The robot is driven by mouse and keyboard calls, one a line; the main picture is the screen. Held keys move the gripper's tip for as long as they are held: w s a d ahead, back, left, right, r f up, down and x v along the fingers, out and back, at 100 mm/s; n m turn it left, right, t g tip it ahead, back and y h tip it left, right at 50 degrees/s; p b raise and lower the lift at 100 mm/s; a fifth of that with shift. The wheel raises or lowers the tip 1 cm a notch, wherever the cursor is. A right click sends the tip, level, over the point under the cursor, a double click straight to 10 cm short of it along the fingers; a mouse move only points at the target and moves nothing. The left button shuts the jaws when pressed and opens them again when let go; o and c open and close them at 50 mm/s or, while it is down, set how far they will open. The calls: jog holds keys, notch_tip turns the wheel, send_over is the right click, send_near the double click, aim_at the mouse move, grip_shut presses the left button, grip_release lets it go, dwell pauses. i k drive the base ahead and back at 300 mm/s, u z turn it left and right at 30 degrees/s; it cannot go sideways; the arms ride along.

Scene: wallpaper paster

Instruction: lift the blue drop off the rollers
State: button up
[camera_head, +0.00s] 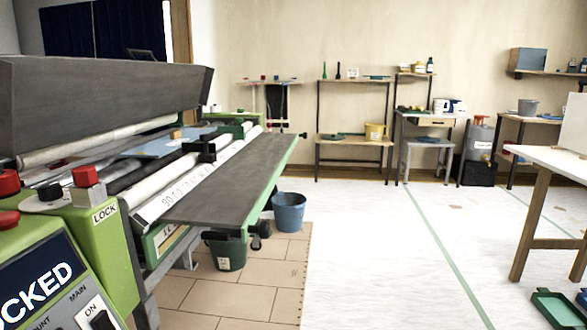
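A light blue sheet, the blue drop (160,148), lies on the rollers of the long pasting machine at the left. A small tan block (176,135) sits on or beside its far edge. White rollers (155,193) run along the machine in front of it. Black brackets at the drop's right end stand close to it, and I cannot tell whether they touch. The drop's left part runs in among the rollers and its edge there is hard to make out. My gripper is not in view.
A dark hinged cover (100,95) rises behind the rollers. A grey shelf (235,180) juts out in front. The green control panel (60,270) with red knobs fills the near left. Blue bucket (289,212) and green bucket (226,252) stand below. The white floor at centre is clear.

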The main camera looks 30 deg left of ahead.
aim_at(159, 148)
jog(key=i, duration=2.85)
jog(key=u, duration=2.2)
